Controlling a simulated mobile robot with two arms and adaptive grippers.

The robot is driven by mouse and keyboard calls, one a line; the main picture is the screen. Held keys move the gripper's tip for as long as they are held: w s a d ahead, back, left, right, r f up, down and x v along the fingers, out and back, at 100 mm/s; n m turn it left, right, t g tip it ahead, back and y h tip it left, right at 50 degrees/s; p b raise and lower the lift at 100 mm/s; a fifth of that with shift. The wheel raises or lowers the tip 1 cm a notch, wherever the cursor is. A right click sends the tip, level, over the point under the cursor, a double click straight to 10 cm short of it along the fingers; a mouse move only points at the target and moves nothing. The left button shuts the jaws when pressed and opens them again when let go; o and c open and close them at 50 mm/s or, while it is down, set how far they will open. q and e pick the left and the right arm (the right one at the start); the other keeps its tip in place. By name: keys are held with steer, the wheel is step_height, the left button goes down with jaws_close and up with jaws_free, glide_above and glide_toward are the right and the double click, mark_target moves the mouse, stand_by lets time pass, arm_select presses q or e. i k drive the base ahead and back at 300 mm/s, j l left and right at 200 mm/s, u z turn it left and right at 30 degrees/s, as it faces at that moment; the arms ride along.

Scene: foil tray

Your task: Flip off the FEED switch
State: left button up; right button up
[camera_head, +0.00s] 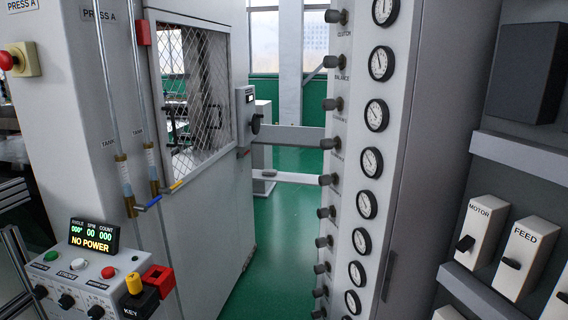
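The FEED switch (527,252) is a white box labelled FEED on the grey panel at the right edge of the head view. Neither of my grippers is in view.
The MOTOR switch (485,228), with a black lever, sits just left of FEED. Another white switch box (560,300) is cut off at lower right. A dark box (526,72) is above. A gauge column and a control console (80,285) reading NO POWER stand left.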

mark_target(509, 262)
steer(key=z, duration=1.25)
